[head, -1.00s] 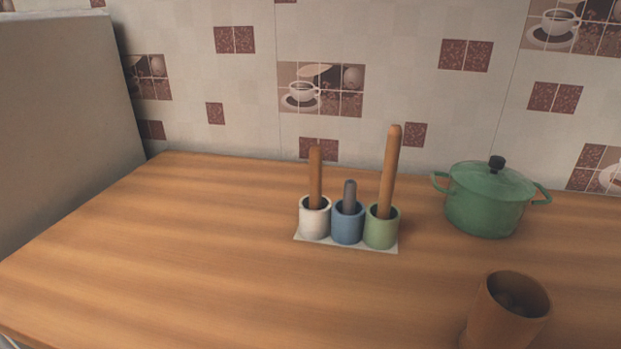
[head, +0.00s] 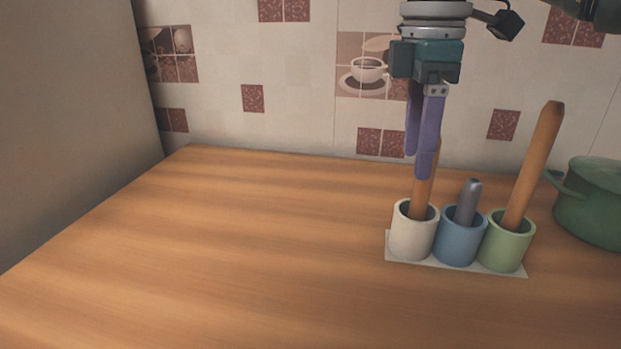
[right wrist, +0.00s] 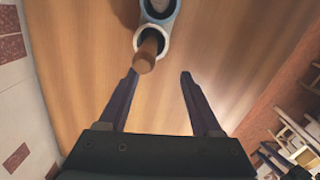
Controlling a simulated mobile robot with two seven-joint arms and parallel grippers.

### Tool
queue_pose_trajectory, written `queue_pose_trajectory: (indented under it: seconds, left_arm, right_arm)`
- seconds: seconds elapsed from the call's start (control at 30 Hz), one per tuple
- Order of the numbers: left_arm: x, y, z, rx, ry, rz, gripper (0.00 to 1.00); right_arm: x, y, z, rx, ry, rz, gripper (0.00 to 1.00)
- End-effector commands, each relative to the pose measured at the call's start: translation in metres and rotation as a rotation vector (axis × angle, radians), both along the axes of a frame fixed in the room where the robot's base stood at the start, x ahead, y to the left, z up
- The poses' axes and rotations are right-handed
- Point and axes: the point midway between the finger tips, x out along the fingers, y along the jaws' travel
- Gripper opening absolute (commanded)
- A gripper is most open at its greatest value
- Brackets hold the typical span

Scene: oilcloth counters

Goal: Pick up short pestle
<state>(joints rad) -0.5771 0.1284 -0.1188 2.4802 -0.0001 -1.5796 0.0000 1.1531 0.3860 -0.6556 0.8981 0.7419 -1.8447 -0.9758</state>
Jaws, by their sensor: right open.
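The short grey pestle (head: 469,202) stands in the blue cup (head: 459,240), the middle of three cups. A longer wooden pestle (head: 424,198) stands in the white cup (head: 413,234) on the left, and the longest wooden pestle (head: 534,165) leans in the green cup (head: 508,244) on the right. My right gripper (head: 418,165) is open, pointing down at the white cup's pestle, whose upper part it partly hides. In the right wrist view that wooden pestle (right wrist: 148,52) lies just beyond the spread, empty fingertips (right wrist: 159,73). My left gripper is not in view.
The cups stand on a thin white base (head: 396,254). A green pot (head: 592,205) stands to the right. The tiled wall (head: 300,130) is behind, and a pale panel (head: 65,110) rises at the left. The left and front of the wooden counter (head: 200,250) are clear.

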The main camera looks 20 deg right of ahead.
Motion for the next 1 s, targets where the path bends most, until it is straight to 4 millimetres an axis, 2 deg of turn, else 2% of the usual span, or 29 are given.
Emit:
queue_pose_trajectory:
  seconds: [0.1,0.2,0.27,0.37,0.5,0.73,0.9,1.0]
  left_arm:
    - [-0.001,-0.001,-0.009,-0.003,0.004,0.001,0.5]
    - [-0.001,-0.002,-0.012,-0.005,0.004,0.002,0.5]
    - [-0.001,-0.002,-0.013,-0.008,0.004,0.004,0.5]
    - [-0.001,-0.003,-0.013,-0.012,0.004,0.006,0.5]
    - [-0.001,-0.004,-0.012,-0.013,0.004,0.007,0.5]
    - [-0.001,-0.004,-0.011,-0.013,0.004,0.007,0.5]
    - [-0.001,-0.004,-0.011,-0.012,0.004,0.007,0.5]
    - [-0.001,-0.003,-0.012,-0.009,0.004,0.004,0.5]
  right_arm:
    - [0.007,-0.019,0.026,0.013,-0.002,-0.006,0.66]
    - [0.009,-0.028,0.042,0.028,-0.003,-0.006,0.66]
    - [0.009,-0.03,0.046,0.035,-0.003,-0.005,0.66]
    - [0.008,-0.032,0.037,0.037,0.001,-0.004,0.66]
    - [0.008,-0.032,0.015,0.037,0.001,-0.004,0.66]
    - [0.008,-0.031,-0.007,0.037,0.0,-0.005,0.66]
    - [0.007,-0.029,-0.035,0.037,0.001,-0.005,0.66]
    - [0.008,-0.029,-0.046,0.038,0.0,-0.005,0.66]
